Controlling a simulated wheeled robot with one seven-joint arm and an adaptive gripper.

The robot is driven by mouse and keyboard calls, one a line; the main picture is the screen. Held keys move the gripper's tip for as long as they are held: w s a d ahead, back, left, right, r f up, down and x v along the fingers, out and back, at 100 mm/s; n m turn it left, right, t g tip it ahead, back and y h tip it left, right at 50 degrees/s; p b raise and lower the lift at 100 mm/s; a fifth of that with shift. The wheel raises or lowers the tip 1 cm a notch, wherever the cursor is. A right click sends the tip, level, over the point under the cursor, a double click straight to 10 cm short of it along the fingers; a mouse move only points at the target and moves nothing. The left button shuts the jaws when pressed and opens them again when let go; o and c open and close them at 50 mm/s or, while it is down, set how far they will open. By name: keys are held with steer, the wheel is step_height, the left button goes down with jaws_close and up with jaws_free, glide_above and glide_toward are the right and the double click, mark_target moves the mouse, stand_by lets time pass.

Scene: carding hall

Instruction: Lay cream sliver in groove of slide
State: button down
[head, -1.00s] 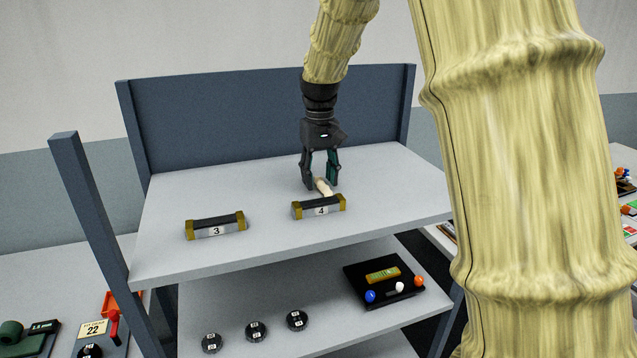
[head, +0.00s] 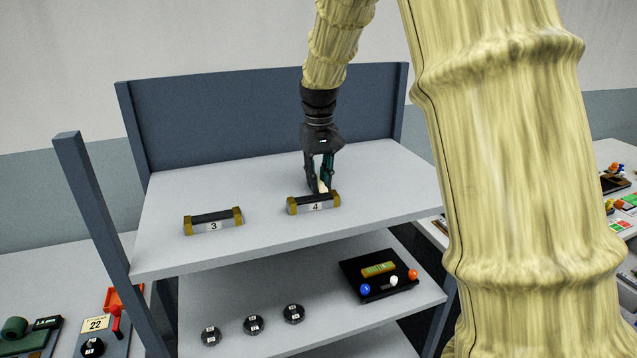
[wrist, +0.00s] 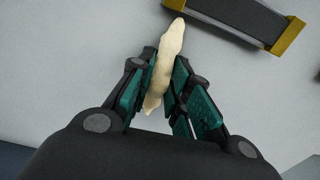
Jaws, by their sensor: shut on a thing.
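The cream sliver (head: 323,187) is a short, pale, rounded strip. My gripper (head: 318,186) points down and is shut on it, just behind the slide numbered 4 (head: 314,207). In the wrist view the sliver (wrist: 170,45) runs lengthwise between the green finger pads of my gripper (wrist: 160,80), and its far end sticks out past the fingertips near the slide's left end. That slide (wrist: 235,18) is a dark bar with yellow end caps, partly cut off by the frame. The slide numbered 3 (head: 213,222) lies to the left. I cannot see the grooves clearly.
The grey top shelf (head: 250,255) is otherwise clear, with a blue back panel (head: 260,115). The lower shelf holds several dark numbered discs (head: 253,325) and a black tray (head: 400,282) with coloured knobs. A blue post (head: 95,230) stands at the left.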

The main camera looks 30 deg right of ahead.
mark_target(319, 181)
steer(key=shift+w+r, duration=0.1)
steer(key=shift+r, duration=0.05)
steer(key=r, duration=0.1)
steer(key=r+b, duration=0.2)
steer(key=shift+s+a+r, duration=0.1)
steer(key=shift+s+r, duration=0.05)
steer(key=shift+s, duration=0.15)
steer(key=s+a+b, duration=0.1)
steer(key=s, duration=0.2)
steer(key=s+a+b, duration=0.1)
steer(key=s, duration=0.3)
steer(key=s+a+r+b, duration=0.1)
steer(key=s, duration=0.2)
steer(key=shift+s+r+b, duration=0.1)
steer(key=shift+s+b, duration=0.1)
steer(key=shift+b, duration=0.1)
steer(key=shift+s+a+r+p, duration=0.1)
steer(key=shift+s+a+p, duration=0.1)
steer(key=shift+s, duration=0.55)
steer(key=shift+s+a+p, duration=0.2)
steer(key=shift+s+a, duration=0.05)
steer(key=shift+s, duration=0.5)
steer(key=shift+s+a+r+p, duration=0.1)
steer(key=shift+s+a+p, duration=0.1)
steer(key=shift+s, duration=0.55)
steer(key=shift+s, duration=0.1)
